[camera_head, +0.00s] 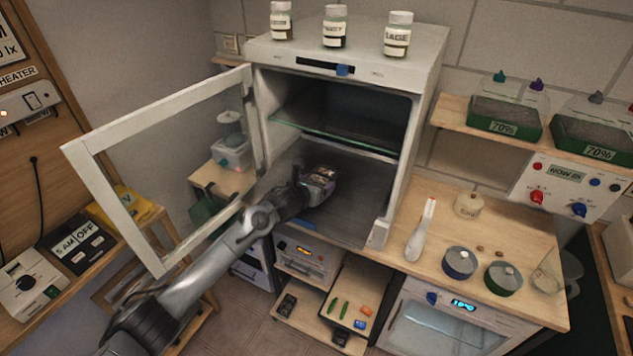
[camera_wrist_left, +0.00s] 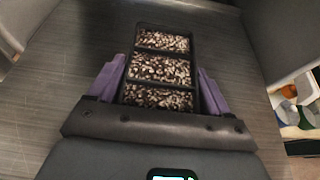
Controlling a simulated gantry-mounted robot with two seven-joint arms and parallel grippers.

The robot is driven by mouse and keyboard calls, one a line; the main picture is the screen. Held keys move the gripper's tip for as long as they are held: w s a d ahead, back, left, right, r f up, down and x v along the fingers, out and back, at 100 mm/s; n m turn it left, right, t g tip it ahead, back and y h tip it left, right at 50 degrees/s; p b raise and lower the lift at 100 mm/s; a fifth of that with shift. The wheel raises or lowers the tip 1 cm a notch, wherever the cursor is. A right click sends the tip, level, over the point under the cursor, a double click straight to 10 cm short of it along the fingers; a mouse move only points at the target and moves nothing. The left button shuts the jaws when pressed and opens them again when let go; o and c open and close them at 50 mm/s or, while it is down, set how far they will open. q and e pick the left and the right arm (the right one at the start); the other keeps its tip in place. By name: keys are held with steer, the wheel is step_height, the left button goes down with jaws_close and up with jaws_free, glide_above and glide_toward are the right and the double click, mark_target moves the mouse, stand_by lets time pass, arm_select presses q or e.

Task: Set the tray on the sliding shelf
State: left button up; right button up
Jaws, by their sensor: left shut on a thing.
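My left gripper (camera_head: 306,190) reaches through the open cabinet front and is shut on a small black tray (camera_head: 320,176). In the left wrist view, my left gripper's purple fingers (camera_wrist_left: 160,86) press on both sides of the tray (camera_wrist_left: 138,53). The tray has three compartments filled with pale and dark bits. It is over the grey lower surface (camera_wrist_left: 62,75); I cannot tell whether it touches it. A glass shelf with a greenish edge (camera_head: 335,144) spans the cabinet above the tray. My right gripper is in neither view.
The white cabinet (camera_head: 345,53) has its framed glass door (camera_head: 160,110) swung open to the left. Three labelled jars stand on its top. The wooden counter (camera_head: 455,260) at right holds a white-handled tool (camera_head: 420,235) and round pots. Seedling boxes (camera_head: 505,118) sit on a wall shelf.

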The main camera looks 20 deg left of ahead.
arm_select(q)
steer(key=shift+f, duration=0.1)
steer(key=o, duration=0.7)
steer(key=shift+f, duration=0.15)
steer(key=o, duration=0.4)
steer(key=shift+r, duration=0.25)
steer(key=b+v, duration=0.2)
steer(key=v, duration=1)
